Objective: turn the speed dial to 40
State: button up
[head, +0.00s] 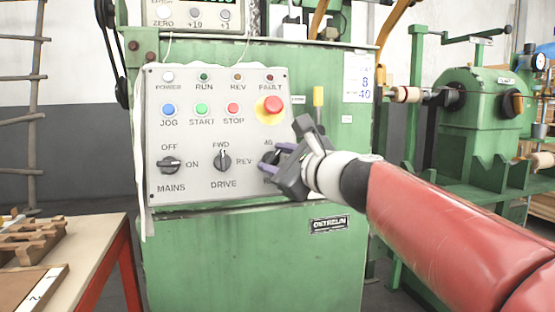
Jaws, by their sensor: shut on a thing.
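The grey control panel (195,188) is fixed to the front of a green machine cabinet. The speed dial (268,158) is a dark knob at the lower right of the panel, mostly hidden by my gripper. A "40" mark shows just above it; the marks to its right and below are covered or cut off. My gripper (272,159) reaches in from the right, with its purple-tipped fingers shut on the speed dial. The dial's pointer cannot be made out.
The drive switch (222,160) sits just left of the dial, and the mains switch (170,165) farther left. A red emergency button (269,107) on a yellow base is close above my gripper. A wooden-topped table (85,255) stands at the lower left.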

jog(key=shift+n, duration=0.3)
jog(key=n+g+p, duration=0.2)
jog(key=n, duration=0.3)
jog(key=shift+w+r+g+p, duration=0.1)
jog(key=shift+r+g+p, duration=0.15)
jog(key=shift+g+p, duration=0.15)
jog(key=shift+n+g+p, duration=1)
jog(key=shift+n+p, duration=0.05)
jog(key=shift+n, duration=0.85)
jog(key=o, duration=1)
